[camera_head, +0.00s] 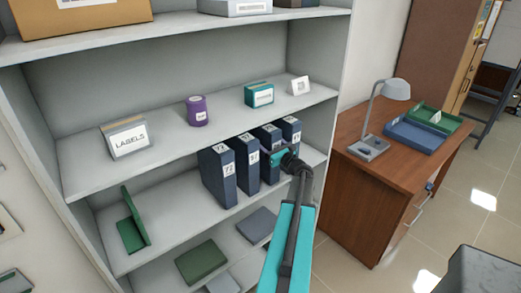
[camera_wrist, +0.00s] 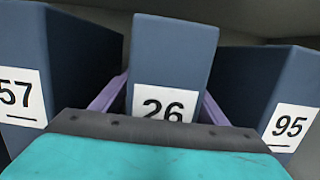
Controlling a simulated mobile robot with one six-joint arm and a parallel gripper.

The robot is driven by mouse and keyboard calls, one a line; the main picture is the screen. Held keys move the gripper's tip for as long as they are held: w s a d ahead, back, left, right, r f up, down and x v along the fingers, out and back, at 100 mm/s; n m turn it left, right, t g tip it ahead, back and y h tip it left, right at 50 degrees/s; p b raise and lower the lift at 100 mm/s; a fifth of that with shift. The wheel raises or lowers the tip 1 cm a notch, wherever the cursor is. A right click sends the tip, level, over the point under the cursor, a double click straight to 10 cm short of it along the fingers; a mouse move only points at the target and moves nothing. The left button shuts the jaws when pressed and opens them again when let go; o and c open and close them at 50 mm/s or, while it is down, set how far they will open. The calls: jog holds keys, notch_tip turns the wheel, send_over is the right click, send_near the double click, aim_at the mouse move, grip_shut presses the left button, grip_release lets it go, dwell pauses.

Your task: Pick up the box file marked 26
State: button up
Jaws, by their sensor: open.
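The box file marked 26 (camera_wrist: 174,50) is dark blue and stands upright in the middle of the wrist view; the lower part of its white label is hidden by my gripper body. My gripper (camera_wrist: 163,95) is open, with one purple finger on each side of this file; whether they touch it I cannot tell. In the head view my gripper (camera_head: 279,157) is at the shelf, in front of the right part of the file row. The file there that seems to be 26 (camera_head: 267,134) is partly covered by it.
File 57 (camera_wrist: 50,45) stands close on the left and file 95 (camera_wrist: 262,85) on the right. Another blue file (camera_head: 217,175) ends the row at left. A shelf board (camera_head: 172,150) with a labels box and small items lies above. A wooden desk (camera_head: 365,210) stands right.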

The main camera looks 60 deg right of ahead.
grip_shut()
dwell(0.3)
jog(key=shift+r, duration=0.2)
jog(key=shift+r+b, duration=0.85)
jog(key=shift+r, duration=0.25)
jog(key=r+b+v, duration=0.2)
jog(key=v, duration=0.6)
jog(key=r+b+v, duration=0.1)
jog(key=b+v, duration=0.2)
jog(key=v, duration=0.6)
jog(key=shift+s+a+r+b, duration=0.2)
jog(key=shift+s+r+b, duration=0.15)
jog(key=shift+s, duration=0.25)
